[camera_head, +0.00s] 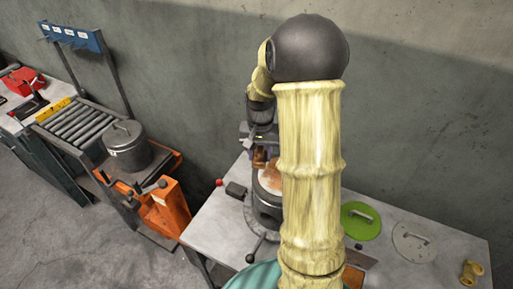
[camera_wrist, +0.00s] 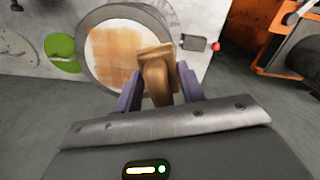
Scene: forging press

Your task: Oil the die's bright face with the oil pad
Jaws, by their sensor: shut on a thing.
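The oil pad (camera_wrist: 155,75) is a brown block, held between the purple fingers of my gripper (camera_wrist: 161,88) in the wrist view. The die's round face (camera_wrist: 115,50) is behind and to its left there, inside a grey rim. Patchy tan-brown film covers much of the face, with a paler band around the edge. The pad overlaps the right side of the face; I cannot tell if it touches. In the head view my gripper (camera_head: 262,153) is just above the die (camera_head: 270,181), partly hidden by my arm.
The die's holder (camera_head: 265,215) stands on a grey table (camera_head: 215,220). A green lid (camera_head: 360,220), a grey lid (camera_head: 413,241) and a small brass part (camera_head: 471,272) lie to the right. An orange stand (camera_head: 165,215), a lidded pot (camera_head: 127,150) and a roller rack (camera_head: 80,122) are left.

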